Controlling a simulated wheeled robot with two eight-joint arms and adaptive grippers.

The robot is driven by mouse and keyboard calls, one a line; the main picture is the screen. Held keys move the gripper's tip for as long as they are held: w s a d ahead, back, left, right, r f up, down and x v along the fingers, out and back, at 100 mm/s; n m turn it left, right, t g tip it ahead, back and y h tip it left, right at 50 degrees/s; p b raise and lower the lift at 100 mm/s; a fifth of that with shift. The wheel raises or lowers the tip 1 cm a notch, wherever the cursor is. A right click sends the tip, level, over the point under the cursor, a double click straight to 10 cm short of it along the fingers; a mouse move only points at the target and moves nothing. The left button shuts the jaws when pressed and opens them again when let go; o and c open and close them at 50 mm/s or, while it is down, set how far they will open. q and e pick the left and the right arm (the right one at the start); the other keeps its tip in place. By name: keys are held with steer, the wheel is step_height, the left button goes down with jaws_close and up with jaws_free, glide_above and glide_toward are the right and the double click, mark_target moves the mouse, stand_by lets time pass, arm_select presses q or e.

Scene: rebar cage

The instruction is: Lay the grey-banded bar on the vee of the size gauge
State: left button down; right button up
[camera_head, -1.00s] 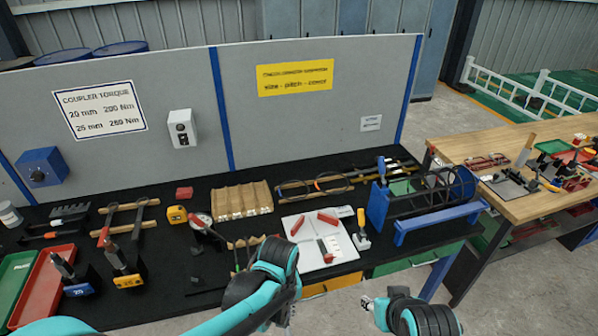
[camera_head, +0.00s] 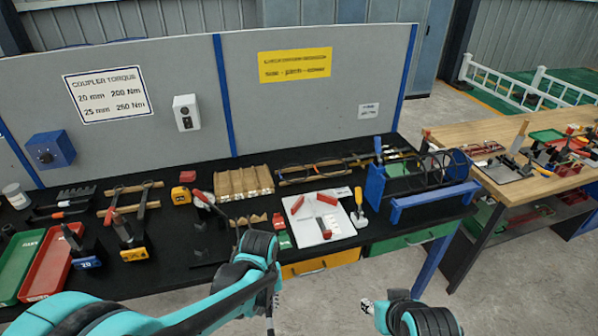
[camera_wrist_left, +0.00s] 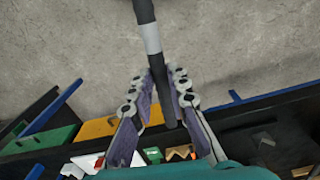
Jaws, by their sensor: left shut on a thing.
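My left gripper (camera_wrist_left: 158,103) is shut on a dark bar (camera_wrist_left: 145,12). The bar has a pale grey band (camera_wrist_left: 152,38) and passes between the fingers, over the floor in front of the bench. In the head view, my left gripper (camera_head: 270,318) hangs below its black wrist, in front of the bench edge; the bar is hardly visible there. A black stand with a red lever (camera_head: 205,200) on the bench, left of my wrist, may be the size gauge; its vee is not clear. My right gripper (camera_head: 370,306) is at the lower middle, its fingers too small to judge.
A white board (camera_head: 325,232) with red pieces lies right of my left wrist. A wooden sawtooth rest (camera_head: 249,220) is just behind it. A blue-ended cage frame (camera_head: 420,182) stands at the bench's right. Red (camera_head: 47,270) and green trays are at far left. An orange drawer (camera_head: 318,264) fronts the bench.

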arm_select(q)
steer(key=w+a+f+m+b, duration=0.2)
steer(key=w+a+f+b, duration=0.2)
steer(key=a+f, duration=0.5)
steer(key=shift+w+a+f+b, duration=0.15)
steer(key=shift+w+a+b, duration=0.2)
steer(key=shift+b, duration=0.6)
